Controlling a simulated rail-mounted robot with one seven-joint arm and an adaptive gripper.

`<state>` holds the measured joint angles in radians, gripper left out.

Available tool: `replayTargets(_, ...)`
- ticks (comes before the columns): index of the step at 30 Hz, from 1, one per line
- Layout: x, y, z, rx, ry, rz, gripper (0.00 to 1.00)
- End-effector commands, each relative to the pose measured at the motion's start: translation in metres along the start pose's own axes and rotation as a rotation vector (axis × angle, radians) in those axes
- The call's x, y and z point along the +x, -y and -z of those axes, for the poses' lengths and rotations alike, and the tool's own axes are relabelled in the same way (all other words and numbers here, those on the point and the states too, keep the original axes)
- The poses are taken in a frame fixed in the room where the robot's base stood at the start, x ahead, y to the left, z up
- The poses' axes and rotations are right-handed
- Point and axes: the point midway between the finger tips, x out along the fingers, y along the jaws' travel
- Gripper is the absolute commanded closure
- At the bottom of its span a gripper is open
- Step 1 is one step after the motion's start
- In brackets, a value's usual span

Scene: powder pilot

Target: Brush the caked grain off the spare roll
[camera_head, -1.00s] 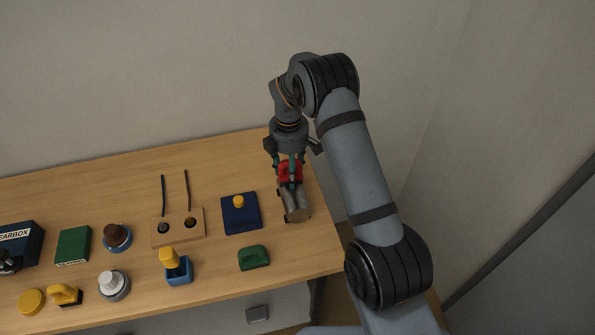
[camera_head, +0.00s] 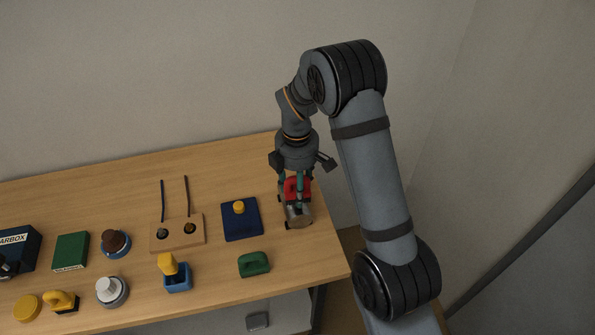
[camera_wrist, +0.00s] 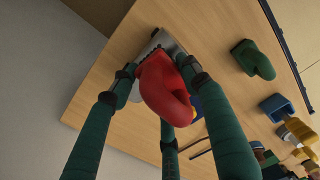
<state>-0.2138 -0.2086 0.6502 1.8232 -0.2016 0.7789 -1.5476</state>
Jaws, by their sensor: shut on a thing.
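The grey metal spare roll (camera_head: 299,219) lies near the right end of the bench, below my gripper; it also shows in the wrist view (camera_wrist: 157,42) behind the red tool. My gripper (camera_head: 297,186) points down with its green fingers closed around the red handle of a brush (camera_head: 292,188). The curved red brush handle (camera_wrist: 166,88) fills the middle of the wrist view. The brush's bristles are hidden, and I cannot tell whether they touch the roll. No caked grain can be made out on the roll.
A blue pad with a yellow knob (camera_head: 241,218) and a green block-like handle (camera_head: 254,263) are to the left of the roll. A wooden holder (camera_head: 165,240) with two dark rods is farther left. The bench's right edge (camera_head: 335,235) is close by.

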Motion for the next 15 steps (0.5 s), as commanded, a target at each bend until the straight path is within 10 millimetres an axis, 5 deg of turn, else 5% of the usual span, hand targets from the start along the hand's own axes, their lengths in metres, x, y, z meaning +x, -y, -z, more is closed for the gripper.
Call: replayTargets(15,-0.049,-0.001,0.002,-0.004,0.000,-0.002,0.89)
